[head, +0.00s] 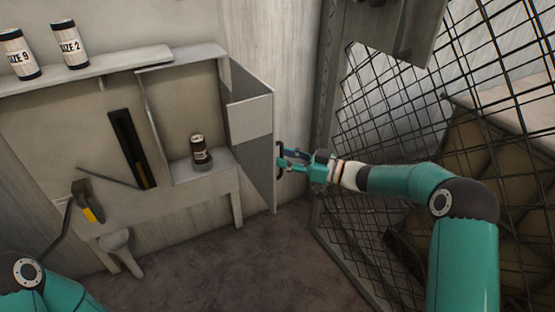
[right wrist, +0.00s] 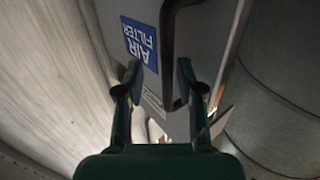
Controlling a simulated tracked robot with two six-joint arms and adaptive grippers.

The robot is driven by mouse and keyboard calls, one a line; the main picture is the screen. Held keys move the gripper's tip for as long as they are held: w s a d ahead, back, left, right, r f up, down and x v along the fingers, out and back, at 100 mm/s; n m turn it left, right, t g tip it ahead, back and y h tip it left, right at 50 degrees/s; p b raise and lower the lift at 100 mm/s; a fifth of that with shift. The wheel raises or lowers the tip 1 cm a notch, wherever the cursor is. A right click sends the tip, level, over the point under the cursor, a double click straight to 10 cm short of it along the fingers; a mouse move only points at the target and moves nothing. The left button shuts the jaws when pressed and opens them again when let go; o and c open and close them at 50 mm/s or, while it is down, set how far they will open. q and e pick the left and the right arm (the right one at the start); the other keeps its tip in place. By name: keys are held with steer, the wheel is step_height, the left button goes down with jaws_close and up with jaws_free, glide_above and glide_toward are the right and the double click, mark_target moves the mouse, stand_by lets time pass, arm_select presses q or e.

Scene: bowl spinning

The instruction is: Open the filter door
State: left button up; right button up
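The filter door (head: 262,150) is a grey panel standing swung out from the right side of the open cabinet (head: 150,125). In the right wrist view the door's face (right wrist: 205,50) carries a blue AIR FILTER label (right wrist: 139,40) and a dark bar handle (right wrist: 168,60). My right gripper (head: 288,160) is at the outer face of the door by the handle. In the right wrist view my right gripper (right wrist: 158,85) has its fingers apart, with the handle between them, closer to the right finger.
A dark labelled can (head: 200,150) stands inside the cabinet. Two white-and-black cans (head: 70,45) (head: 18,54) stand on the shelf (head: 90,70). A wire mesh panel (head: 420,110) stands close on the right. The floor (head: 230,270) below the door is clear.

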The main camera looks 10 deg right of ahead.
steer(key=v, duration=1.1)
steer(key=shift+s+d, duration=0.25)
